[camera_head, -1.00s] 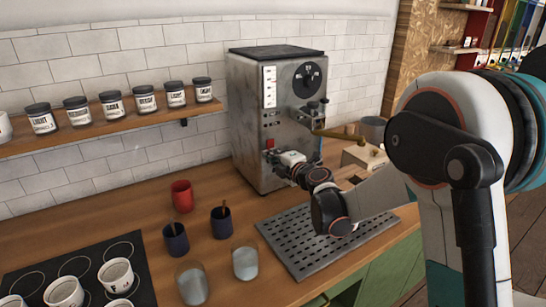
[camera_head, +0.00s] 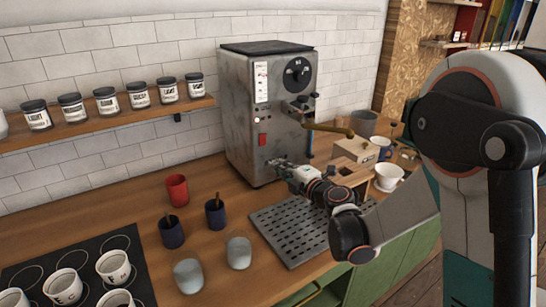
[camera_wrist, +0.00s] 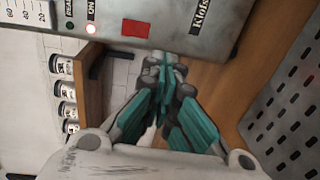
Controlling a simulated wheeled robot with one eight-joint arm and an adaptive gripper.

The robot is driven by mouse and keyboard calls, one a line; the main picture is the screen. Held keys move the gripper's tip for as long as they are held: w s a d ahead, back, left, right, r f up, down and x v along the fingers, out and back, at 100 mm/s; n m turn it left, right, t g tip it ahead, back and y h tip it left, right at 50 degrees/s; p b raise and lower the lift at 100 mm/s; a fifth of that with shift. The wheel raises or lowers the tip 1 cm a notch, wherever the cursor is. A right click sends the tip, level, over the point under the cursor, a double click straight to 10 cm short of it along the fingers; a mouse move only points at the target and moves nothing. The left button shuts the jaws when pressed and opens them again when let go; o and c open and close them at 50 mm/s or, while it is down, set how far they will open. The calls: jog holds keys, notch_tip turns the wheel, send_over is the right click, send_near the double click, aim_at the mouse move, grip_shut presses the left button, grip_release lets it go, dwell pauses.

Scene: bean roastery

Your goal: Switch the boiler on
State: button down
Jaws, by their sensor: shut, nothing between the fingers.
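The boiler (camera_head: 268,110) is a worn grey metal machine with a dial, standing on the wooden counter. Its red switch (camera_head: 262,139) is on the lower left of the front; it also shows in the wrist view (camera_wrist: 135,28). In the wrist view, a small lamp (camera_wrist: 91,28) under the word ON looks bright, and the lamp beside it (camera_wrist: 69,26) looks dark. My gripper (camera_head: 276,163) is shut and empty, below the switch and apart from it, close to the boiler's lower front. Its teal fingers show in the wrist view (camera_wrist: 162,60).
A perforated drip tray (camera_head: 300,232) lies in front of the boiler, under my arm. A red cup (camera_head: 177,190), dark blue cups (camera_head: 171,233) and glasses (camera_head: 239,253) stand left of it. A wooden box (camera_head: 356,151) and a white cup (camera_head: 389,174) stand to the right.

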jog(key=shift+s+d+f, duration=0.25)
jog(key=shift+s+d, duration=0.45)
jog(key=shift+s, duration=0.3)
jog(key=s+d+r+m+t+h, duration=0.2)
jog(key=d+r+m+t+h, duration=0.25)
jog(key=d+r+m, duration=0.65)
jog(key=s+d+r+m+g+h, duration=0.2)
jog(key=s+d+r+m+h, duration=0.35)
jog(key=d+h, duration=0.2)
jog(key=s+d+f+m+g, duration=0.2)
jog(key=s+f+m, duration=0.1)
jog(key=s, duration=0.3)
jog(key=s+d+f+m+g, duration=0.2)
jog(key=s+f+m, duration=0.1)
jog(key=s, duration=0.3)
jog(key=s+a+f+m+g+y, duration=0.1)
jog(key=s+a+f+g, duration=0.1)
jog(key=s, duration=0.5)
jog(key=s+a+f+m+g+y, duration=0.1)
jog(key=s+a+f+g, duration=0.1)
jog(key=s+f, duration=0.3)
jog(key=s+g, duration=0.1)
jog(key=s, duration=0.2)
jog(key=shift+a+y, duration=0.3)
jog(key=shift+y, duration=0.1)
jog(key=shift+f, duration=0.1)
